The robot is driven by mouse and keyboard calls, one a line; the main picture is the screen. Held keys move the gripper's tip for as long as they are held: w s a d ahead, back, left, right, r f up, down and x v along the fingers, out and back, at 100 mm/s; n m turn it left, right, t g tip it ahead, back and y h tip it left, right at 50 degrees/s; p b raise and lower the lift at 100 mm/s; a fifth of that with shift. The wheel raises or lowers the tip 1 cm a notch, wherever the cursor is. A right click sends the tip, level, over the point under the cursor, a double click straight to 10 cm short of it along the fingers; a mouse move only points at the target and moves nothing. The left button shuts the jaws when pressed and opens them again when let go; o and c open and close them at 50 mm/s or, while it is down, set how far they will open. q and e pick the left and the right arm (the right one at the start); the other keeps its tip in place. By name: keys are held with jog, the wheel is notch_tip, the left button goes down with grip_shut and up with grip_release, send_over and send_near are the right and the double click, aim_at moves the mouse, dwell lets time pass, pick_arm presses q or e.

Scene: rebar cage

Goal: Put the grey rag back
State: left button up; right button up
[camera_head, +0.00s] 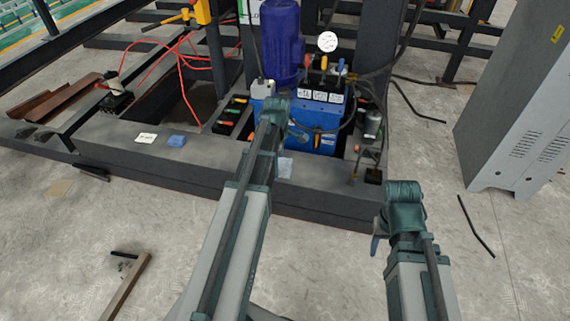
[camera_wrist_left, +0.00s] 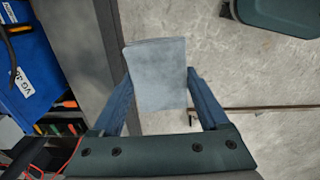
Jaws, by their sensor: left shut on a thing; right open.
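The grey rag (camera_wrist_left: 158,75) is a flat, folded pale blue-grey cloth between the two blue fingers of my left gripper (camera_wrist_left: 160,90) in the left wrist view. My left gripper is shut on it. In the head view the rag (camera_head: 285,168) shows just right of my left forearm, in front of the dark beam's face; most of the left gripper is hidden behind the arm. My right gripper (camera_head: 376,243) is open at the lower right, apart from the rag, with only a blue finger showing.
A blue cloth (camera_head: 177,141) and a white label (camera_head: 145,138) lie on the dark beam (camera_head: 200,158) at left. A blue hydraulic unit (camera_head: 318,112) stands behind my left arm. A grey cabinet (camera_head: 520,110) stands at right. The concrete floor in front is mostly clear.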

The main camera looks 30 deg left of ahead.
notch_tip(320, 180, up, 18)
jog(key=p, duration=1.8)
